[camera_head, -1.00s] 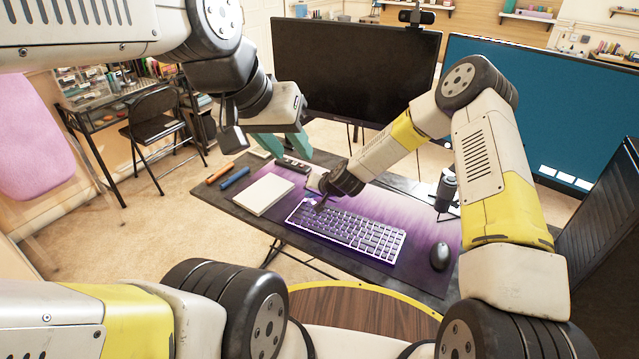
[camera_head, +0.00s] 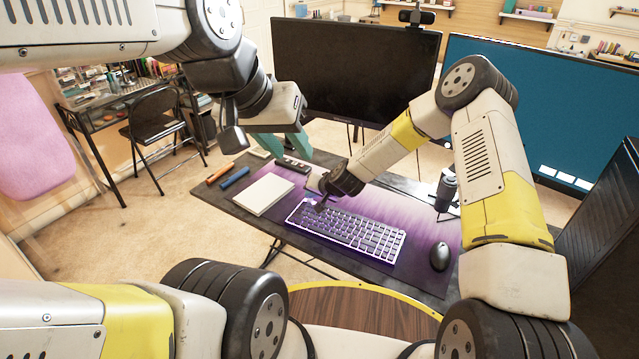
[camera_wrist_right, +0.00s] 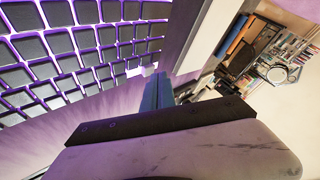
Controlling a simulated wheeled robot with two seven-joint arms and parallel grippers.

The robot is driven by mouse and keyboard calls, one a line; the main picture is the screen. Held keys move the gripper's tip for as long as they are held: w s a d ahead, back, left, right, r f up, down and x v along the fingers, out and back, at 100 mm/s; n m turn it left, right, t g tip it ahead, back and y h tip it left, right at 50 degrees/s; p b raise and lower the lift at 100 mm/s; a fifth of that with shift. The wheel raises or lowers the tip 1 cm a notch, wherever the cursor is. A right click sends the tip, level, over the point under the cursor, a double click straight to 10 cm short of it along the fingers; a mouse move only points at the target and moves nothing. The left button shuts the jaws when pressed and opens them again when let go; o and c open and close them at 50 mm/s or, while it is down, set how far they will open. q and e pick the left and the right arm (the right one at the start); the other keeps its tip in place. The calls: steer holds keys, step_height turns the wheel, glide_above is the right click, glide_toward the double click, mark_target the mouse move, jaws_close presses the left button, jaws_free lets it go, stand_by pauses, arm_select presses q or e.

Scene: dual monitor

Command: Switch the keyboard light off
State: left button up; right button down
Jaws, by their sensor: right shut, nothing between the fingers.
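The keyboard (camera_head: 352,234) lies on the desk mat with dark keys and purple light glowing between them. The glow also shows around the keys in the right wrist view (camera_wrist_right: 75,45). My right gripper (camera_head: 318,206) points down at the keyboard's back left corner. Its fingers (camera_wrist_right: 157,92) are shut and empty, close beside the keyboard's edge; whether they touch it I cannot tell. The light's switch cannot be made out. My left gripper (camera_head: 290,146), with teal fingers, is open and empty, above the desk's back left part.
A white book-like block (camera_head: 263,194) lies left of the keyboard, and a black mouse (camera_head: 440,256) lies to its right. Two monitors stand behind, one dark (camera_head: 350,75) and one blue (camera_head: 545,110). A dark bottle-like object (camera_head: 446,188) stands behind the mouse.

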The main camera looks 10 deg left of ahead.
mark_target(312, 201)
steer(key=shift+f, duration=0.15)
stand_by(0.4)
steer(key=shift+f, duration=0.3)
stand_by(0.3)
steer(key=shift+r, duration=0.55)
step_height(312, 201, up, 6)
steer(key=shift+f, duration=0.1)
stand_by(0.4)
stand_by(1.3)
